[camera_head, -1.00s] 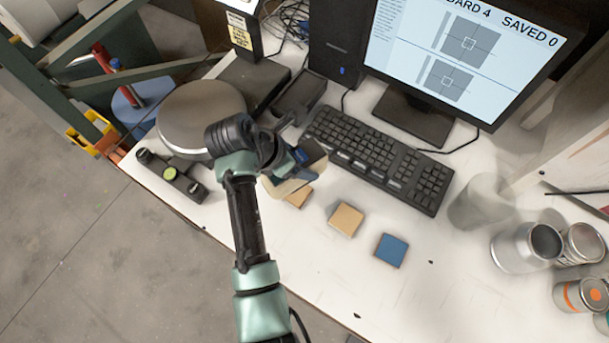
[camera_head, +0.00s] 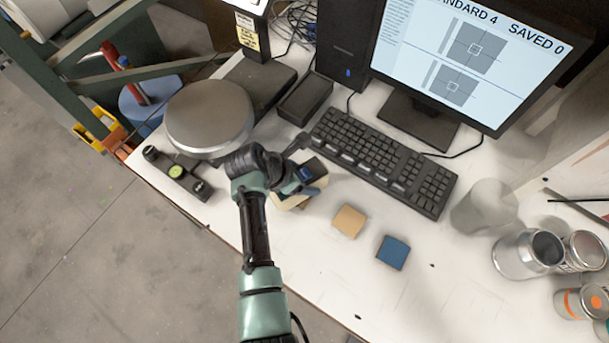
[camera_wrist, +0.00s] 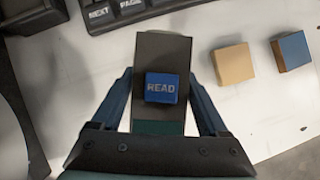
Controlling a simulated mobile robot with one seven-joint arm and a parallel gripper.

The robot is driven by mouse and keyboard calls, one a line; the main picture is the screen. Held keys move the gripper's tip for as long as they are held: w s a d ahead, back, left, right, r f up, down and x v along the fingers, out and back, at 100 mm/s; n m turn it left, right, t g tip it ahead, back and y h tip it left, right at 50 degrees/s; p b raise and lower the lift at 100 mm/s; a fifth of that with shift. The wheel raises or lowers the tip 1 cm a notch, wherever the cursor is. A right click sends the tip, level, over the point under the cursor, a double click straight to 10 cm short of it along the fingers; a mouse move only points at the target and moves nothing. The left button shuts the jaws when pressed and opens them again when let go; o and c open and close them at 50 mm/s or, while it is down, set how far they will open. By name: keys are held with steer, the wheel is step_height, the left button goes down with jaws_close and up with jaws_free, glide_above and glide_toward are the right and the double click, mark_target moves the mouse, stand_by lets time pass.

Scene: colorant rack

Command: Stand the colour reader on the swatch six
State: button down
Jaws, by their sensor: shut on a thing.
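The colour reader (camera_wrist: 160,102) is a dark block with a blue READ button (camera_wrist: 161,87). My gripper (camera_wrist: 161,112) is shut on its sides. In the head view the reader (camera_head: 318,168) is beside the keyboard's left end, with pale sides showing. A tan swatch (camera_head: 349,221) and a blue swatch (camera_head: 393,252) lie apart to its right; both show in the wrist view, the tan one (camera_wrist: 232,64) nearer. Another tan swatch is largely hidden under the reader and gripper. I cannot tell whether the reader touches it. No swatch numbers are legible.
A keyboard (camera_head: 384,161) lies behind the reader, with a monitor (camera_head: 478,52) beyond. A round grey-topped device (camera_head: 209,113) and a black bar (camera_head: 178,174) with a green dial are left. Cans (camera_head: 526,252) stand right. The front-right table is clear.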

jaws_free()
steer(key=shift+r, duration=0.1)
